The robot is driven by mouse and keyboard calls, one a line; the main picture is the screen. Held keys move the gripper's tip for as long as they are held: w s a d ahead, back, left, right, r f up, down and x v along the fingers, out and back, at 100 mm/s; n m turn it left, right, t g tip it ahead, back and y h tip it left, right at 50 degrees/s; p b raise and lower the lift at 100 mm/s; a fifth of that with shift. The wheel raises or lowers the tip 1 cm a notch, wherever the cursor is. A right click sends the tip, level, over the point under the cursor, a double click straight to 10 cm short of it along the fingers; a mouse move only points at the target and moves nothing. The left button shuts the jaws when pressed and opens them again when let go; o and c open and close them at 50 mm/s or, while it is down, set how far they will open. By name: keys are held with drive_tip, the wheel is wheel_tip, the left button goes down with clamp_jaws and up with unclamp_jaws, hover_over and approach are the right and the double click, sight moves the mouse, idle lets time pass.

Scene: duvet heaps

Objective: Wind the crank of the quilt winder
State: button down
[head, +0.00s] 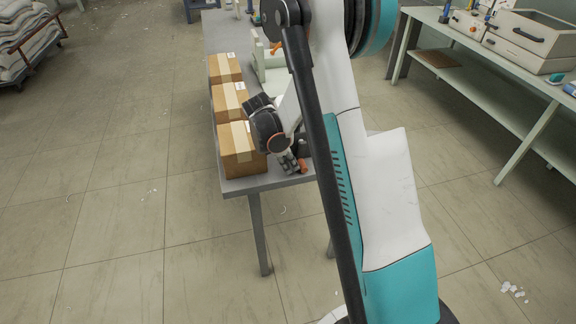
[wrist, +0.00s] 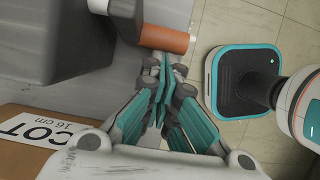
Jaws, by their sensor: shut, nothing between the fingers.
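The crank's orange grip (wrist: 163,37) is a short cylinder at the top of the wrist view, on a pale crank part (wrist: 110,8). A small orange end (head: 302,166) shows in the head view near the table's front corner. My gripper (wrist: 163,62) has its teal fingers together and empty, tips just below the grip. I cannot tell whether they touch it. In the head view my gripper (head: 292,163) is low at the table's near end. A pale frame (head: 268,75), perhaps the winder's, stands further back, mostly hidden by my arm.
Several cardboard boxes (head: 238,143) line the left edge of the grey table (head: 262,182); one box (wrist: 30,135) is close by in the wrist view. A rack of folded bedding (head: 28,45) is far left. Floor between is mostly clear.

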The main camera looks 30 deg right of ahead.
drive_tip(key=shift+d+f, duration=0.2)
idle(0.6)
